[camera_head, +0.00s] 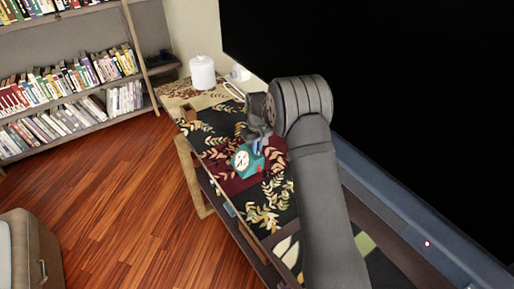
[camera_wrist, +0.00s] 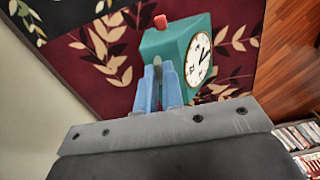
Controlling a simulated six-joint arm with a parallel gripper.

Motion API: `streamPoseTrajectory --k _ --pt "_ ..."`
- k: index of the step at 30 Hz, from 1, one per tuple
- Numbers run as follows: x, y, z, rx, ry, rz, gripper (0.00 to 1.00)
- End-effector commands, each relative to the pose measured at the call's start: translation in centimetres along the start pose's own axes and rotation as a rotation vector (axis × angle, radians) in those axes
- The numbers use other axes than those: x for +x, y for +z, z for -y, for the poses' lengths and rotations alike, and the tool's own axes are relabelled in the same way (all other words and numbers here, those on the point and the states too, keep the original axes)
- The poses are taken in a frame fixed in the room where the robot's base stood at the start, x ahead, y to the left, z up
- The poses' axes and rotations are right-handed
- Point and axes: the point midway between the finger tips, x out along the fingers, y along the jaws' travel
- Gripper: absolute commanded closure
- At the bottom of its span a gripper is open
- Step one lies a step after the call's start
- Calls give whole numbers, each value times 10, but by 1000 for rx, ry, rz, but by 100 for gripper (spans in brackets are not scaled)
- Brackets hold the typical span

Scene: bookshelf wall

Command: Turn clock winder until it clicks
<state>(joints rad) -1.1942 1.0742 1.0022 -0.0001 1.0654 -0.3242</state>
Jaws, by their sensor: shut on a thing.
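A teal clock (camera_head: 245,161) with a round white face stands on the patterned cloth of the table. In the wrist view the clock (camera_wrist: 178,45) shows its face on the right side and a red knob (camera_wrist: 160,21) on one side. A grey winder (camera_wrist: 157,73) sticks out from the clock's back. My gripper (camera_wrist: 158,77), with blue fingers, is shut on the winder behind the clock. In the head view my gripper (camera_head: 259,145) is small and partly hidden by my arm, and the winder cannot be made out.
The table (camera_head: 264,213) is narrow and covered with a dark leaf-patterned cloth. A white lidded jar (camera_head: 202,72) stands at its far end. A bookshelf (camera_head: 75,95) is at the left, beyond open wooden floor (camera_head: 110,190). A drawer cabinet (camera_head: 35,255) stands at lower left.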

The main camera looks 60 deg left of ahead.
Motion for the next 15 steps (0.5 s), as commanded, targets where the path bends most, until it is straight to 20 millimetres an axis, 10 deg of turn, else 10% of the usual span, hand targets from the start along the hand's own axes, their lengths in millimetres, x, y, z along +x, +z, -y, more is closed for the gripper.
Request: streamPoseTrajectory --k 15 --pt "-1 -1 0 424 0 -2 100"
